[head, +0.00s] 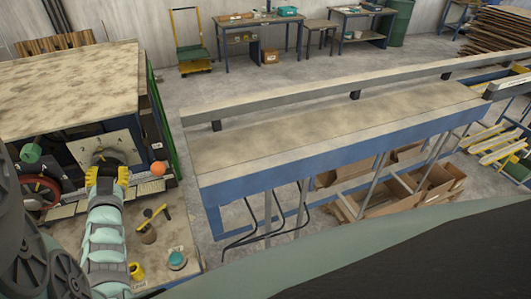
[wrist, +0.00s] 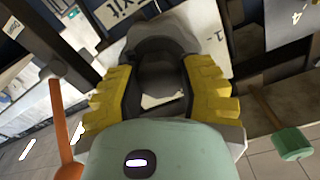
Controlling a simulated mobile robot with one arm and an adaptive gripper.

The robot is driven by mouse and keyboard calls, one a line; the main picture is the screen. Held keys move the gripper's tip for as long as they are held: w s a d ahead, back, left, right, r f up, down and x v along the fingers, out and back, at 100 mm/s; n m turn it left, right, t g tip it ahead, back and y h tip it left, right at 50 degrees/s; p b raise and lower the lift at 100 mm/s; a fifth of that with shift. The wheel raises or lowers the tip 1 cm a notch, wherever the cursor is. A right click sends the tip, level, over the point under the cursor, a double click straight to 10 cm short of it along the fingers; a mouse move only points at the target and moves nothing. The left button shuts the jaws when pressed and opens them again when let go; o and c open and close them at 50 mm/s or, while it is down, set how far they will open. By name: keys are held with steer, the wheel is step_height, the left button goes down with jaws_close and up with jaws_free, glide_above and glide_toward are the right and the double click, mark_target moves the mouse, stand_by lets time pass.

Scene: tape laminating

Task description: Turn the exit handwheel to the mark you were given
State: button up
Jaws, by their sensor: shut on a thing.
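The exit handwheel (head: 105,157) is a dark wheel on a pale plate (head: 88,146) on the machine's front. My gripper (head: 107,172), with yellow fingers, reaches up to it and covers its lower part. In the wrist view my gripper (wrist: 163,75) has a finger on each side of the dark, rounded handwheel (wrist: 163,42) and is shut on it. The wheel's mark and pointer cannot be made out.
An orange ball knob (head: 157,168) is just right of the wheel. A green knob (head: 31,152) and a red handwheel (head: 40,191) are at left. A yellow-handled tool (head: 153,214), a yellow cup (head: 136,270) and a teal-topped item (head: 177,258) lie on the ledge below.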

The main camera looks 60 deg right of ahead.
steer(key=shift+f+m+b, duration=0.15)
steer(key=shift+m+b, duration=0.3)
steer(key=shift+m, duration=0.15)
steer(key=o, duration=1.2)
steer(key=shift+o, duration=0.2)
steer(key=v, duration=1.2)
steer(key=shift+r, duration=0.2)
